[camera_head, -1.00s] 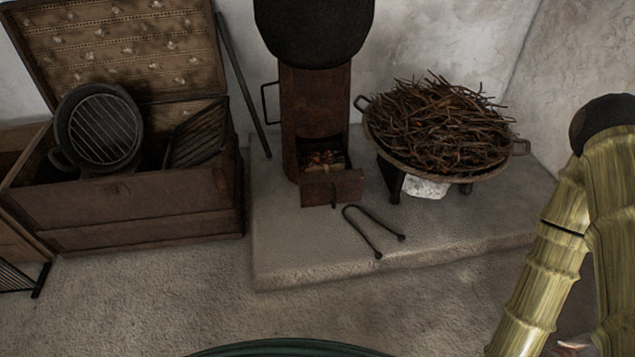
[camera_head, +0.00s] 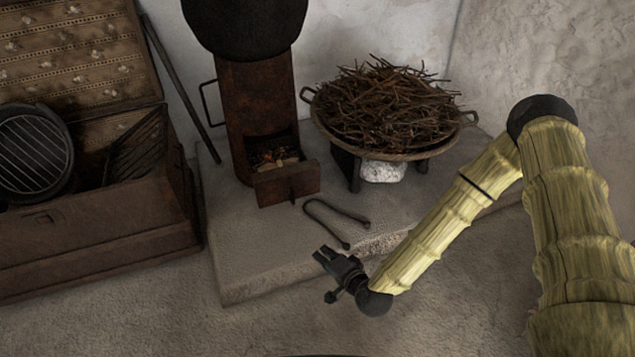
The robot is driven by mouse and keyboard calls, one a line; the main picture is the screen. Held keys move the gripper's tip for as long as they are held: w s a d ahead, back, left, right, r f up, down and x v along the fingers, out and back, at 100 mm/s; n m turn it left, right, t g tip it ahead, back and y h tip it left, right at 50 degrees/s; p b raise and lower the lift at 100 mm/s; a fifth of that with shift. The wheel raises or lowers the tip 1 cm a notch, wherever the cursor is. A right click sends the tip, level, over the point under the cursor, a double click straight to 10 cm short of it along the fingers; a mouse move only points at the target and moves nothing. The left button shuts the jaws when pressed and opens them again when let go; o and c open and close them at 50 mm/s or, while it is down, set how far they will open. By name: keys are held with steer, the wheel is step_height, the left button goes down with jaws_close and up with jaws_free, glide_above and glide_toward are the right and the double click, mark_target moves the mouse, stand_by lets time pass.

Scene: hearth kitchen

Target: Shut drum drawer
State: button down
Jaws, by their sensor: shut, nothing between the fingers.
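The drum drawer (camera_head: 287,185) is a rusty brown box front at the foot of the tall rusty stove body (camera_head: 255,107). It stands pulled out toward me, and glowing bits show in the opening behind it. My gripper (camera_head: 326,257) is black, shut and empty. It is in front of the hearth slab's front edge in the picture, below and right of the drawer, and apart from it. The height of my gripper over the slab is hard to tell.
Black tongs (camera_head: 337,224) lie on the stone slab (camera_head: 240,267) between drawer and gripper. A pan of twigs (camera_head: 388,115) stands on a support at right. An open wooden chest (camera_head: 95,235) with a round grill pan (camera_head: 32,150) is at left. The front floor is clear.

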steer(key=w+d+r+m+t+b, duration=0.1)
steer(key=w+d+r+m+t, duration=0.15)
steer(key=w+r, duration=0.2)
steer(key=w+d+r+m+t+b, duration=0.1)
steer(key=w+r+m+t, duration=0.25)
steer(key=w, duration=0.25)
steer(key=b, duration=0.5)
glide_toward(315, 168)
steer(key=shift+n+h, duration=0.4)
steer(key=x, duration=0.5)
steer(key=shift+w+a+f, duration=0.15)
steer(key=shift+w+a, duration=0.15)
steer(key=shift+a, duration=0.1)
steer(key=shift+w+a+b, duration=0.2)
steer(key=shift+w+b, duration=0.15)
steer(key=shift+w, duration=0.3)
steer(key=shift+w+d, duration=0.1)
